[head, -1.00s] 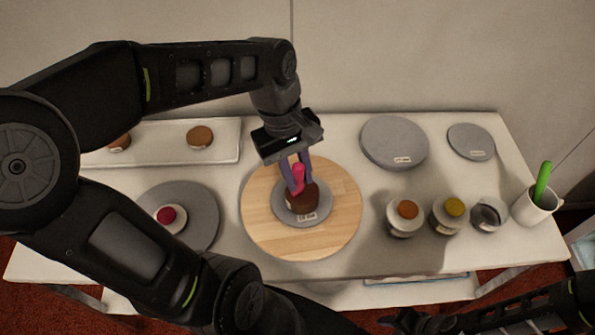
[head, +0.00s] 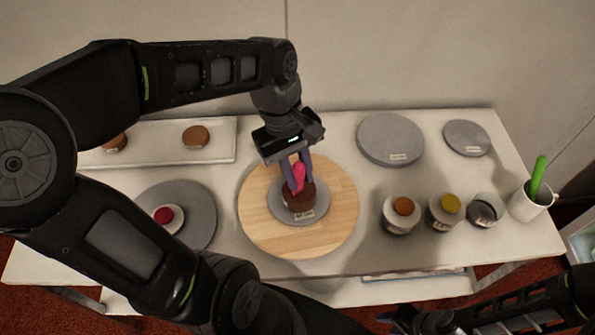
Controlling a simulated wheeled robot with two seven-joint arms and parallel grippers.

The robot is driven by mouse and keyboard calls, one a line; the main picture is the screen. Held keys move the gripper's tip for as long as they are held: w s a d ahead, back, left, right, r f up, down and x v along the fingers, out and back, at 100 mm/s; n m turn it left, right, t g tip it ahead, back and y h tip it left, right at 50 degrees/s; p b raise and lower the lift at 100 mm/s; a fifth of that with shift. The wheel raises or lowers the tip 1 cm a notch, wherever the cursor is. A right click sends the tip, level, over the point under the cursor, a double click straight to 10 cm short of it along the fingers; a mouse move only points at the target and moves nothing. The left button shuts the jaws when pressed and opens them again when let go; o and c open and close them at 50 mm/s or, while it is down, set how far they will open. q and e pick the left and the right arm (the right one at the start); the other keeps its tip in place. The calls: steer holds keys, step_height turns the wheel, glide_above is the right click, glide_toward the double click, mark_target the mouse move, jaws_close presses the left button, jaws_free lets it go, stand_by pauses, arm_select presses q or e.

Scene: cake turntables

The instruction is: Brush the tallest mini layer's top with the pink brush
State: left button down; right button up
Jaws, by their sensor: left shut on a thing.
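My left gripper (head: 293,165) reaches down over the round wooden turntable (head: 257,225). It is shut on the pink brush (head: 299,180), which points down at the top of a dark brown mini layer (head: 298,202). The brush tip seems to meet the layer's top, but I cannot tell whether it touches. The layer sits on a grey disc (head: 318,207) on the turntable. Two other brown mini layers (head: 195,137) (head: 115,143) lie on the white tray at the back left. My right gripper (head: 405,320) is dark and partly visible at the bottom edge; its jaws are unclear.
A grey turntable (head: 203,205) holding a small dish with a red top (head: 163,215) stands left. Two grey discs (head: 390,137) (head: 467,138) lie back right. Several small jars (head: 402,215) stand right, beside a white mug (head: 525,205) with a green-handled tool (head: 538,175).

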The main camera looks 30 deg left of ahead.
arm_select(q)
steer(key=shift+w+d, duration=0.2)
steer(key=shift+d, duration=0.05)
stand_by(0.4)
steer(key=shift+w, duration=0.1)
steer(key=shift+w+d, duration=0.15)
steer(key=shift+w, duration=0.05)
stand_by(0.4)
stand_by(0.3)
steer(key=shift+w+d, duration=0.1)
steer(key=shift+w, duration=0.2)
steer(key=shift+w+p, duration=0.15)
steer(key=shift+p, duration=0.15)
